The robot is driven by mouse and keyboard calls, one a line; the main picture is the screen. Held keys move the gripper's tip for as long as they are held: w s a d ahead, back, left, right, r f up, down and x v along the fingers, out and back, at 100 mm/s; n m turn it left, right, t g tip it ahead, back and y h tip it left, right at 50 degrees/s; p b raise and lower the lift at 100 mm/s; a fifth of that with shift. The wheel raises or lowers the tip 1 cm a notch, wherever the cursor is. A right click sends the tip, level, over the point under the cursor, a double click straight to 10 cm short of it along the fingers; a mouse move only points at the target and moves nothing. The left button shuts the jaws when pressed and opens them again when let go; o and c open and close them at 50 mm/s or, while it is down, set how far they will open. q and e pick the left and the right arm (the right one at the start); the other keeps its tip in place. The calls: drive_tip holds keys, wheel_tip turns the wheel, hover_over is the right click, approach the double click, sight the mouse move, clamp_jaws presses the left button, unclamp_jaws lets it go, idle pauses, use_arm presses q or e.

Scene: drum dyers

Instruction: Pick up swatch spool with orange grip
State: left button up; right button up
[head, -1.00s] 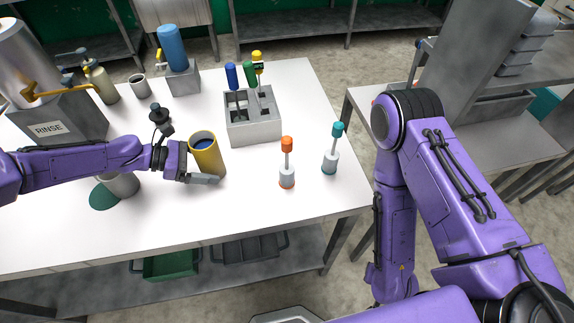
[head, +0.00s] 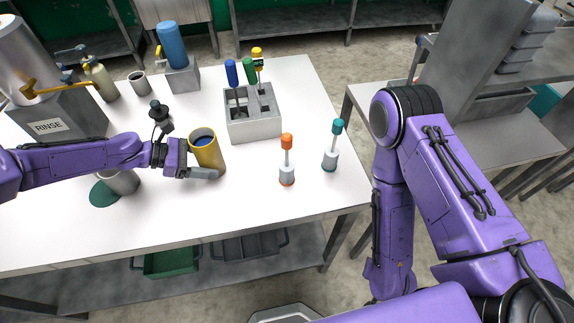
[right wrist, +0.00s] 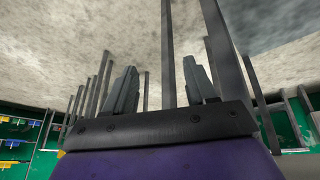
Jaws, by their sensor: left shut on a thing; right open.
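The swatch spool with the orange grip (head: 287,142) stands upright on the white table, its pale body (head: 287,175) at the bottom. My left gripper (head: 203,172) is shut on a yellow cup (head: 208,152) with dark blue liquid in it, left of the orange spool and apart from it. The cup leans slightly. My right gripper shows in the right wrist view (right wrist: 160,85), open and empty, away from the table. In the head view my right arm is folded at the right, and its gripper is out of sight.
A teal-gripped spool (head: 332,150) stands right of the orange one. A grey rack (head: 253,127) behind holds blue, green and yellow-gripped spools. A rinse tank (head: 60,118) is at the left. A grey cup (head: 122,182) stands beside a green spill. The table's front right is clear.

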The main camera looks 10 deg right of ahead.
sight(288, 136)
drive_tip(key=w+a+r+m+t+h, duration=0.25)
drive_tip(key=w+r+t+h, duration=0.45)
drive_tip(key=r, duration=0.7)
drive_tip(key=w+a+r+n+t+y, duration=0.1)
drive_tip(key=w+a+r, duration=0.1)
drive_tip(key=a+r, duration=0.1)
drive_tip(key=w+a+r+n+t, duration=0.1)
drive_tip(key=w+a+r, duration=0.1)
drive_tip(key=a, duration=0.4)
drive_tip(key=w+a+r+n+t+y, duration=0.1)
drive_tip(key=w+a+r+t, duration=0.1)
drive_tip(key=w+a+r, duration=0.1)
drive_tip(key=shift+w+a+r+y, duration=0.1)
drive_tip(key=shift+a+r+y, duration=0.25)
drive_tip(key=shift+a, duration=0.45)
drive_tip(key=w+a+r+n+t+y, duration=0.1)
drive_tip(key=a+r+n+t+y, duration=0.15)
drive_tip(key=a+r, duration=0.5)
drive_tip(key=x, duration=0.6)
drive_tip(key=shift+w+a+f, duration=0.15)
drive_tip(key=shift+a+f, duration=0.1)
drive_tip(key=shift+a, duration=0.1)
drive_tip(key=x, duration=0.6)
drive_tip(key=shift+d, duration=0.4)
drive_tip(key=shift+a+r, duration=0.1)
drive_tip(key=shift+c, duration=0.6)
drive_tip(key=c, duration=0.9)
